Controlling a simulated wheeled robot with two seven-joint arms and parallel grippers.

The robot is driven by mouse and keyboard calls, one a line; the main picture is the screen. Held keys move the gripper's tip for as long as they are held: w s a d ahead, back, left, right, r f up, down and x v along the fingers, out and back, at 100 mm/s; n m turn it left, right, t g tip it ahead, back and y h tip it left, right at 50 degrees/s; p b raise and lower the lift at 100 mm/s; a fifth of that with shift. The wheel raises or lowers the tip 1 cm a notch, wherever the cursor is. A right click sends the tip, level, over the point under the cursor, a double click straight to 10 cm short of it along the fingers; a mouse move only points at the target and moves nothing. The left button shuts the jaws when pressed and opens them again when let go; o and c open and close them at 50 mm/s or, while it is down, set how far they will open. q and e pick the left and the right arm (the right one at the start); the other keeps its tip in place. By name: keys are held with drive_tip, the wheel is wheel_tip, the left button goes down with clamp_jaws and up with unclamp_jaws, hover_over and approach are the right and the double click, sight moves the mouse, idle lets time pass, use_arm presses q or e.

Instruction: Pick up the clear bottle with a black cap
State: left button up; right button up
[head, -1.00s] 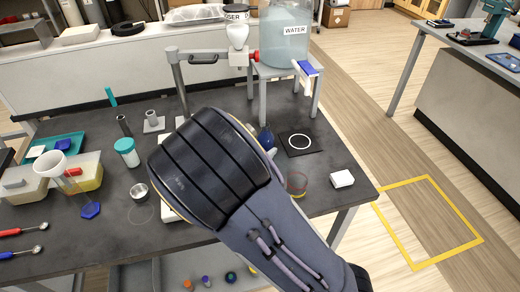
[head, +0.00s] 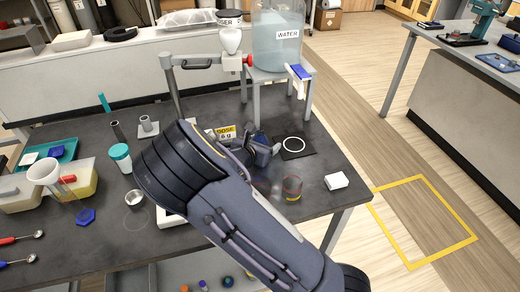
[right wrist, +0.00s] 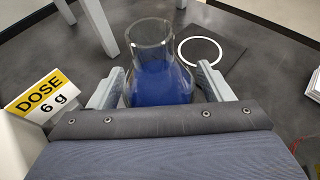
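I cannot make out a clear bottle with a black cap for certain. Several small capped bottles (head: 228,281) stand on the shelf below the table, partly cut off by the frame's lower edge. My right gripper (head: 264,150) is over the dark table, near a flask of blue liquid (head: 262,138). In the right wrist view my gripper (right wrist: 160,88) has its fingers apart, one on each side of the clear glass flask (right wrist: 158,80). It looks open; contact with the glass is not clear. The lower flask is hidden by the gripper body. My left gripper is not in view.
A yellow DOSE 6 g sign (head: 225,133) stands beside the gripper. A black mat with a white ring (head: 293,144), a small glass (head: 291,187) and a white block (head: 336,181) lie to the right. A water tank stand (head: 278,76) is behind.

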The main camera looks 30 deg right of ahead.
drive_tip(key=c, duration=1.1)
drive_tip(key=shift+c, duration=0.2)
